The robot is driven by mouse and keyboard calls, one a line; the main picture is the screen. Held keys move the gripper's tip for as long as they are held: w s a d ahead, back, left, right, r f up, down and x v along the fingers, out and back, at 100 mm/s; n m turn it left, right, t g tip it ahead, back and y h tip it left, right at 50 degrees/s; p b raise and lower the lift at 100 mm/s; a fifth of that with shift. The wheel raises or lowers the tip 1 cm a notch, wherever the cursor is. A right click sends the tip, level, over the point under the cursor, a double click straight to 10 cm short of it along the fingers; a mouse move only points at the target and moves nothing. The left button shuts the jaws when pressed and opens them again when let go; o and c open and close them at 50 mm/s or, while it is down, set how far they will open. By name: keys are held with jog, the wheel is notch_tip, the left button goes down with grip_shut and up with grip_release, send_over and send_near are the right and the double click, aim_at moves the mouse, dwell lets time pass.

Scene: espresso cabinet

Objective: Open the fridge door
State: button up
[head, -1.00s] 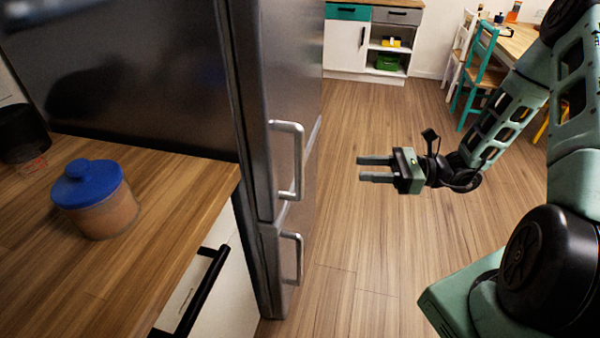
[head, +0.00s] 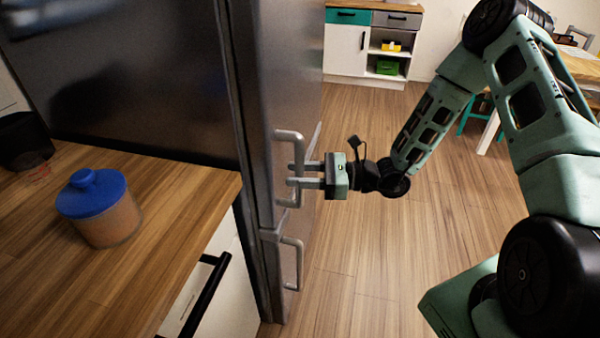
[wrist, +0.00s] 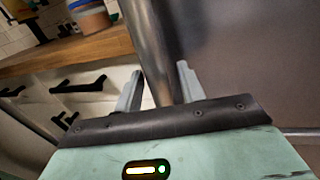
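The fridge (head: 290,80) is a tall grey metal unit left of my arm, and its doors look closed. A pale upper bar handle (head: 299,150) and a lower handle (head: 299,262) stand out from its front. My gripper (head: 291,175) is at the lower half of the upper handle. In the wrist view the handle bar (wrist: 150,45) runs between the two fingers (wrist: 158,88). The fingers are apart, with a visible gap on the bar's right side. Where the bar meets the gripper base is partly hidden.
A wooden counter (head: 165,215) with a blue-lidded jar (head: 105,220) stands at the left. A black drawer handle (head: 205,295) sticks out below it. A white cabinet (head: 345,50) and a table with chairs are farther back. The wooden floor (head: 400,260) before the fridge is clear.

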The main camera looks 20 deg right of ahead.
grip_shut()
